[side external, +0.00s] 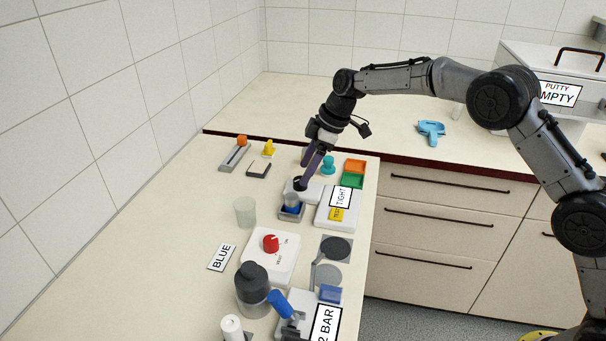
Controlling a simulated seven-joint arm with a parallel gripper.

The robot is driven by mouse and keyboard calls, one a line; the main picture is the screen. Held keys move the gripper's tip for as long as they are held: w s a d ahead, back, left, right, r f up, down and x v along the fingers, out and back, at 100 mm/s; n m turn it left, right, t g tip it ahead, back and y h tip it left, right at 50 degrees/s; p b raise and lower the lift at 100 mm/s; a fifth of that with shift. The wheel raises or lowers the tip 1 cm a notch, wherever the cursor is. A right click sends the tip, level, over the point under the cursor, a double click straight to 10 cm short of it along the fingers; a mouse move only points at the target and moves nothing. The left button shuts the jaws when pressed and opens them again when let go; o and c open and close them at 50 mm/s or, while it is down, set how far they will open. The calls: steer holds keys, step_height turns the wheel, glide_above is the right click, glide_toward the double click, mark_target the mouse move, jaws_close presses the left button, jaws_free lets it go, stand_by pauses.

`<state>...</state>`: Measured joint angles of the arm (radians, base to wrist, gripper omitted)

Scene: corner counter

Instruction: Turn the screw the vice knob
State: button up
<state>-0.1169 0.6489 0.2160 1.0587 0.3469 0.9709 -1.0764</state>
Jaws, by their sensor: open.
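Green (351,181) and orange trays lie behind right.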

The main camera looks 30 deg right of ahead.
steer(key=v, duration=1.1)
